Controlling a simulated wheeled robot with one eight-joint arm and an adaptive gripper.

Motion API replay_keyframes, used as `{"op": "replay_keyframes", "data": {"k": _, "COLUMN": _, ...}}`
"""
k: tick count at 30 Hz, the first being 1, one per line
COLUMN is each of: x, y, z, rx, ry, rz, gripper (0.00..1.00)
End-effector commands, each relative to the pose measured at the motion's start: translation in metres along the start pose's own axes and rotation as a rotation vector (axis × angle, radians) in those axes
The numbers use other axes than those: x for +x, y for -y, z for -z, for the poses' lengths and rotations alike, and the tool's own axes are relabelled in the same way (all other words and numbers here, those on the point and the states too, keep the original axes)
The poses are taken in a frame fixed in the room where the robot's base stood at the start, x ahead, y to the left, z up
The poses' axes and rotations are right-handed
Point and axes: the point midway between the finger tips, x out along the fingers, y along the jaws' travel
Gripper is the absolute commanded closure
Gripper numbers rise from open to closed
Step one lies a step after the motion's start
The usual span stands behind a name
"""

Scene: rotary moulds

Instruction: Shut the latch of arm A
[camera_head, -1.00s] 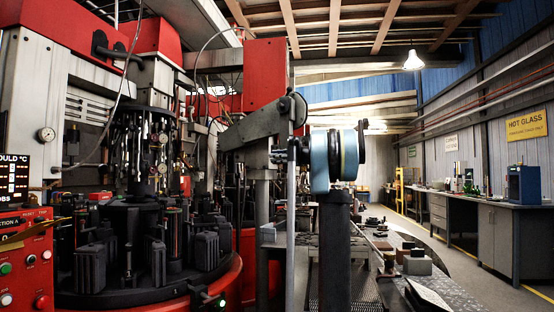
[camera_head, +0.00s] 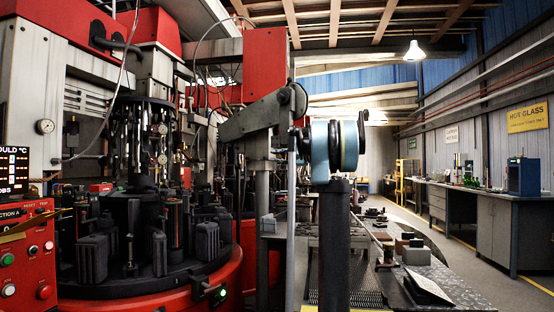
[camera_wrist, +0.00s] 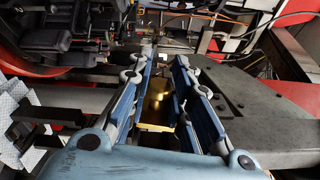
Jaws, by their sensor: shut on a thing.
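In the wrist view my gripper (camera_wrist: 164,58) reaches away from the camera with its two blue-padded fingers close together. It is shut on a small part at the fingertips that is too small and dark to name; I cannot tell whether it is the latch. In the head view my gripper is hidden. The rotary mould machine (camera_head: 150,280) stands at the left with dark moulds around it. No label for arm A is readable, and the latch's position is unclear.
In the wrist view a grey plate (camera_wrist: 255,105) lies close to the right finger. A red control panel (camera_head: 25,260) stands at the far left. At the right are a workbench (camera_head: 500,225) and a yellow HOT GLASS sign (camera_head: 528,117). The aisle floor between is clear.

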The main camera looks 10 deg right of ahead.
Motion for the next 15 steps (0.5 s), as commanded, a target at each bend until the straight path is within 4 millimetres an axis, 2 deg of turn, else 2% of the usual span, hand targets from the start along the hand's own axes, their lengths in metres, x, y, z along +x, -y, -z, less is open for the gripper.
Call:
{"op": "replay_keyframes", "data": {"k": 6, "x": 0.0, "y": -0.0042, "z": 0.0033, "rx": -0.107, "ry": 0.002, "rz": -0.001, "gripper": 1.0}}
{"op": "replay_keyframes", "data": {"k": 15, "x": 0.0001, "y": -0.0062, "z": 0.0054, "rx": -0.168, "ry": 0.003, "rz": -0.002, "gripper": 1.0}}
